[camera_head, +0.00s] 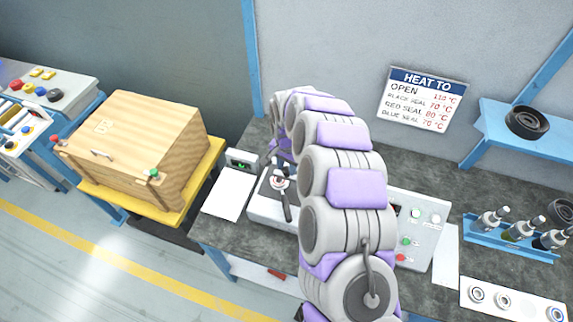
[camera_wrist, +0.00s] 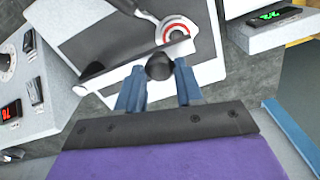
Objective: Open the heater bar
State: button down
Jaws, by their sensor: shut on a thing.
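The heater bar (camera_wrist: 135,62) is a long grey bar lying slantwise over the white heater unit (camera_wrist: 208,70) in the wrist view. A round black knob (camera_wrist: 160,67) stands on the bar. My gripper (camera_wrist: 159,80) has its two blue fingers shut on this knob, one on each side. A ring with red and white bands (camera_wrist: 178,31) lies just behind the bar, partly hidden by it. In the head view the heater unit (camera_head: 262,206) sits on the dark bench, and my arm hides much of it and most of my gripper.
A control panel with buttons (camera_head: 415,235) sits right of my arm. A wooden box (camera_head: 135,150) stands on a yellow stand at left. Bottles in a blue rack (camera_head: 515,240) and a tray of rings (camera_head: 515,303) are at right. A small green display (camera_head: 240,163) stands behind white paper (camera_head: 229,194).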

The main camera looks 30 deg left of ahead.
jog(key=w+d+m+p, duration=0.2)
jog(key=w+m, duration=0.4)
jog(key=w, duration=0.1)
jog(key=w+d+m+p, duration=0.2)
jog(key=w+d+m, duration=0.1)
jog(key=w+m, duration=0.4)
jog(key=shift+d+m, duration=0.3)
jog(key=shift+d, duration=0.05)
dwell(0.3)
jog(key=shift+r, duration=0.15)
jog(key=c, duration=1.2)
grip_release()
jog(key=o, duration=0.5)
jog(key=shift+a, duration=0.1)
